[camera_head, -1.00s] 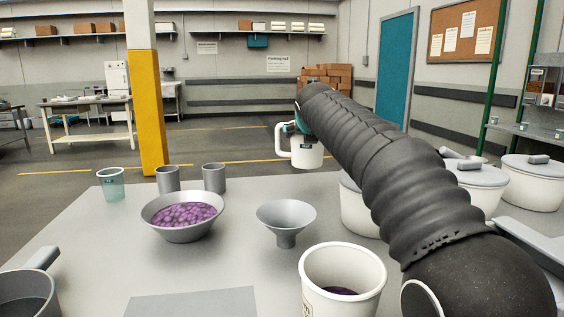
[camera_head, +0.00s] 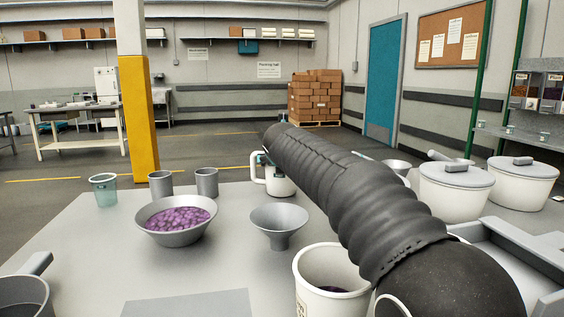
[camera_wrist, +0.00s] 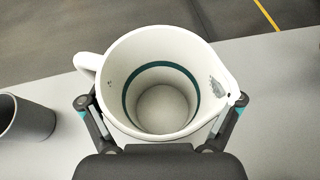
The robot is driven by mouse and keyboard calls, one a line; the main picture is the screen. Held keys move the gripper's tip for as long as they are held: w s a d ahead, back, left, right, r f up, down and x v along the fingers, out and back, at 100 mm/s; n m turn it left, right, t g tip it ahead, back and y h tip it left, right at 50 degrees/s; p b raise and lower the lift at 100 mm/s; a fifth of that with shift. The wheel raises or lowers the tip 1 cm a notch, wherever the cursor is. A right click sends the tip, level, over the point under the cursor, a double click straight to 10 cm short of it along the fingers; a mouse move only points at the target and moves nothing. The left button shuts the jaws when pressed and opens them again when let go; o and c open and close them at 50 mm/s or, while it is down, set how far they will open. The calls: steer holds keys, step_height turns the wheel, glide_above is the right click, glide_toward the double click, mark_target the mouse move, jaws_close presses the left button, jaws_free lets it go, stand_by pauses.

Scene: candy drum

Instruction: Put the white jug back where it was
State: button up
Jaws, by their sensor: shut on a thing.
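The white jug (camera_head: 281,183) is upright at the far side of the table, partly hidden behind my arm in the head view. In the wrist view the jug (camera_wrist: 163,88) is seen from above, empty inside with a dark teal ring; its handle points to the upper left and its spout to the right. My gripper (camera_wrist: 160,103) is shut around the jug, one finger on each side. Its base is at about table height; I cannot tell whether it touches the tabletop.
The table (camera_head: 85,245) holds a bowl of purple candy (camera_head: 177,219), a funnel (camera_head: 279,225), two grey cups (camera_head: 206,182), a clear teal cup (camera_head: 104,190) and a white tub (camera_head: 322,268). Lidded white pots (camera_head: 456,194) stand at the right. A grey cup (camera_wrist: 26,121) is left of the jug.

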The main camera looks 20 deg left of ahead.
steer(key=shift+f, duration=0.15)
steer(key=o, duration=1.2)
steer(key=shift+c, duration=0.2)
steer(key=shift+f+b, duration=0.1)
steer(key=shift+b, duration=0.2)
steer(key=shift+f+b, duration=0.15)
steer(key=shift+b, duration=0.3)
steer(key=v, duration=1.4)
steer(key=shift+f, duration=0.3)
steer(key=shift+s, duration=0.15)
